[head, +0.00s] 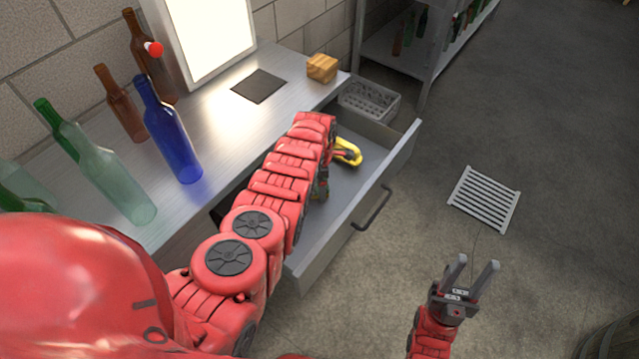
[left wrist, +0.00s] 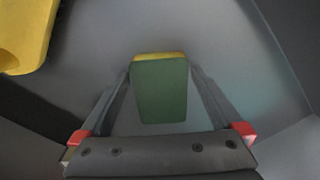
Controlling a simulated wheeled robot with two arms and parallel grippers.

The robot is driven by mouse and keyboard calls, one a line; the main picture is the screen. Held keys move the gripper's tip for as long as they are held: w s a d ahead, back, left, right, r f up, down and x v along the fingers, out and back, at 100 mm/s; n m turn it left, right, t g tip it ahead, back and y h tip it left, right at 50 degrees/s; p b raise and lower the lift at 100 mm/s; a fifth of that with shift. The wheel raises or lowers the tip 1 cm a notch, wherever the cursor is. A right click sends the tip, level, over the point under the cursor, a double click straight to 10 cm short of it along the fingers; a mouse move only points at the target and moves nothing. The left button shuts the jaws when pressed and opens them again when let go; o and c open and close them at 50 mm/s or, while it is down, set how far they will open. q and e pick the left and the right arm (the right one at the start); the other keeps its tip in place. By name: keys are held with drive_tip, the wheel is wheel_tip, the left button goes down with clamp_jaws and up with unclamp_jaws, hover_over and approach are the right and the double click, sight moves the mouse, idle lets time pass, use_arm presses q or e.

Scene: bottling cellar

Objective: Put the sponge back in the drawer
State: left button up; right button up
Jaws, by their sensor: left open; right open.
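The grey drawer (head: 340,215) is pulled open under the metal worktop. My left arm reaches over it, and the arm hides most of the left gripper in the head view. In the left wrist view the left gripper (left wrist: 160,74) is open inside the drawer. The sponge (left wrist: 160,92), green with a yellow layer, is between its open fingers, over the grey drawer floor. I cannot tell whether it rests on the floor. My right gripper (head: 474,266) is open and empty, out over the floor in front of the drawer.
A yellow item (head: 348,151) lies in the drawer, also at upper left in the left wrist view (left wrist: 22,38). Several bottles, a blue one (head: 172,135) among them, stand on the worktop (head: 215,118). A wooden block (head: 322,68) sits near its far end. A floor grate (head: 484,199) lies right.

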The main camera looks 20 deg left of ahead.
use_arm(q)
wheel_tip(320, 180, up, 4)
drive_tip(key=p, duration=0.3)
drive_tip(key=shift+r+p, duration=0.15)
drive_tip(key=shift+p, duration=0.15)
drive_tip(key=shift+r, duration=0.25)
wheel_tip(320, 180, up, 8)
drive_tip(key=shift+f+b, duration=0.25)
drive_tip(key=shift+b, duration=0.1)
